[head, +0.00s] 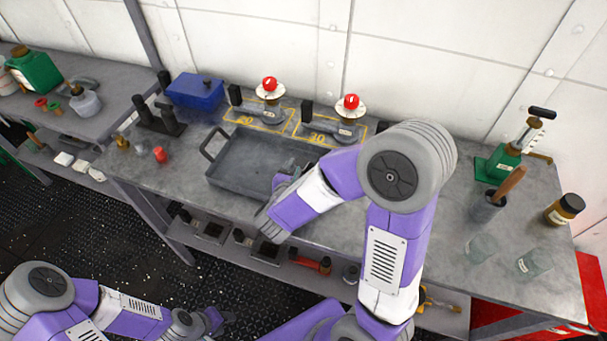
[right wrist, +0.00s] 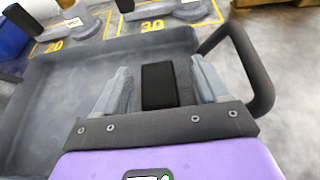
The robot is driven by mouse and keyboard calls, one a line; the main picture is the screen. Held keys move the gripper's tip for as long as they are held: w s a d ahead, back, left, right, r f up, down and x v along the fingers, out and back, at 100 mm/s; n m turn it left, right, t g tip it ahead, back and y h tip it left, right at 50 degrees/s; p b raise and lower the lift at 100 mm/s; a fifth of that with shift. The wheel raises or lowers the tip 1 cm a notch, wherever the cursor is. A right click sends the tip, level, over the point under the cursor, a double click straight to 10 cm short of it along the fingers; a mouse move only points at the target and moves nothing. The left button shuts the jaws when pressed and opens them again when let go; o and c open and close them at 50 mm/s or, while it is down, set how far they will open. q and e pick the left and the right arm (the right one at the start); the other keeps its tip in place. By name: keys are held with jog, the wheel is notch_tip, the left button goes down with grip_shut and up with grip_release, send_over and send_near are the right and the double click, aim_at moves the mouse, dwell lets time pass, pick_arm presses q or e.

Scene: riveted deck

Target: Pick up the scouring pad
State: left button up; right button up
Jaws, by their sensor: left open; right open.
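The scouring pad, a small black block (right wrist: 158,88), shows in the right wrist view between the two fingers of my right gripper (right wrist: 160,72). The fingers stand apart, one on each side of it, with a visible gap on the right. The pad is at the right end of a grey metal tray (head: 222,172), near its handle. In the head view my right gripper (head: 285,180) is over the tray's right part, and I cannot make out the pad there. My left gripper (head: 215,320) is low at the bottom, away from the bench, open and empty.
Behind the tray, two red-topped devices (head: 268,90) stand on yellow-marked spots. A blue box (head: 195,90) is at the back left. A green-based press (head: 498,163), a brown jar (head: 563,210) and clear glasses (head: 534,263) stand on the right. A red cap (head: 160,154) sits left of the tray.

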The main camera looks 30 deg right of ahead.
jog(key=x, duration=0.3)
jog(key=shift+w+d+f+b, duration=0.1)
jog(key=shift+w+f+b, duration=0.05)
jog(key=shift+w+b, duration=0.2)
jog(key=c, duration=1.1)
